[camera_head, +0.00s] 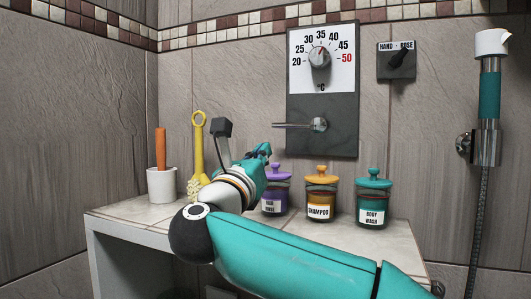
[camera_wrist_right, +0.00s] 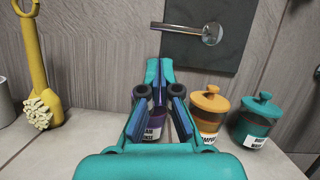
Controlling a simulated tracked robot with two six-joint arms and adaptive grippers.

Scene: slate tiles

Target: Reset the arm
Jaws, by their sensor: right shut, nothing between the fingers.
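My right arm comes in from the lower right in the head view. Its gripper (camera_head: 262,152) is above the tiled counter, in front of the wall and close to the purple-lidded jar (camera_head: 275,190). In the right wrist view the gripper (camera_wrist_right: 159,64) is shut with nothing between its fingers. It partly hides the purple jar (camera_wrist_right: 155,125) behind it. I cannot tell the exact gap between gripper and jar. My left gripper does not show in either view.
An orange-lidded shampoo jar (camera_head: 321,195) and a teal body wash jar (camera_head: 373,200) stand right of the purple jar. A yellow brush (camera_head: 199,150) and white cup (camera_head: 161,184) stand left. A lever (camera_head: 318,124) juts from the wall panel. A shower handset (camera_head: 489,100) hangs far right.

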